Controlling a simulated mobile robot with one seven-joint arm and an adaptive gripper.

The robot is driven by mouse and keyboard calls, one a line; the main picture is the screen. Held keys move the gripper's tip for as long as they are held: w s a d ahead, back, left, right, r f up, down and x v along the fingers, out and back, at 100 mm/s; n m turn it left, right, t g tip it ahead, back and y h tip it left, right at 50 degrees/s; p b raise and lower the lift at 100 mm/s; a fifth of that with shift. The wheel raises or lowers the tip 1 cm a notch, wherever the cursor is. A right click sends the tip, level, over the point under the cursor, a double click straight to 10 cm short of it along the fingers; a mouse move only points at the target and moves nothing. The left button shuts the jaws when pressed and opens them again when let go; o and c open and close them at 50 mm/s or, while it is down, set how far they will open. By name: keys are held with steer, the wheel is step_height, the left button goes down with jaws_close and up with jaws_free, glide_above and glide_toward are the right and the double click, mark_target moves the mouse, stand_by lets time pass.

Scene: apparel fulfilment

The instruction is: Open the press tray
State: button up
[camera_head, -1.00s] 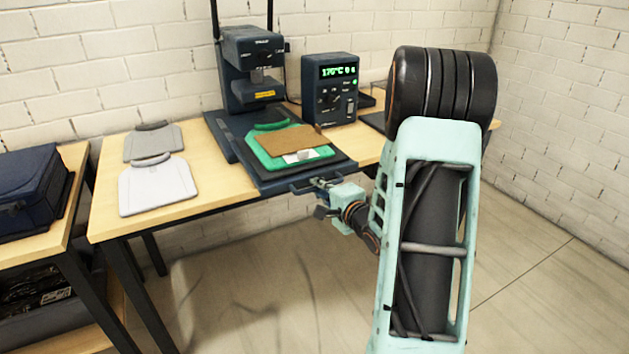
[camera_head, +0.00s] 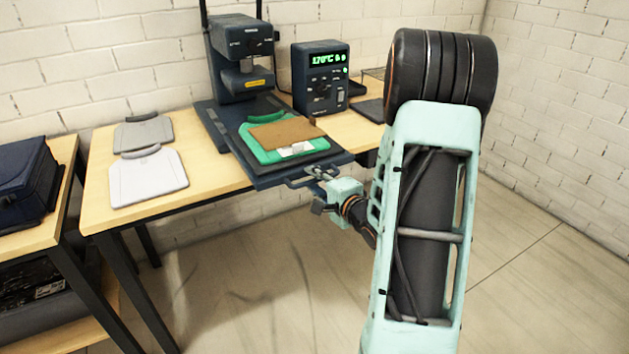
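The dark blue press tray (camera_head: 338,159) slides out from the heat press (camera_head: 240,65), its front overhanging the table's front edge. A green platen (camera_head: 254,151) with a brown sheet (camera_head: 288,132) and a small white patch (camera_head: 297,149) lies on it. The tray's bar handle (camera_head: 297,183) sticks out at the front. My gripper (camera_head: 319,175) is at the right part of this handle, and its fingers appear closed around the bar. The fingertips are small, and the exact contact is hard to see.
A control box (camera_head: 320,80) with a green display stands right of the press. A white board (camera_head: 147,180) and a grey board (camera_head: 143,134) lie on the table (camera_head: 205,179) at left. A blue bag (camera_head: 25,185) sits on another table. The floor in front is clear.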

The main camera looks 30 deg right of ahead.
steer(key=v, duration=1.2)
steer(key=shift+a, duration=0.1)
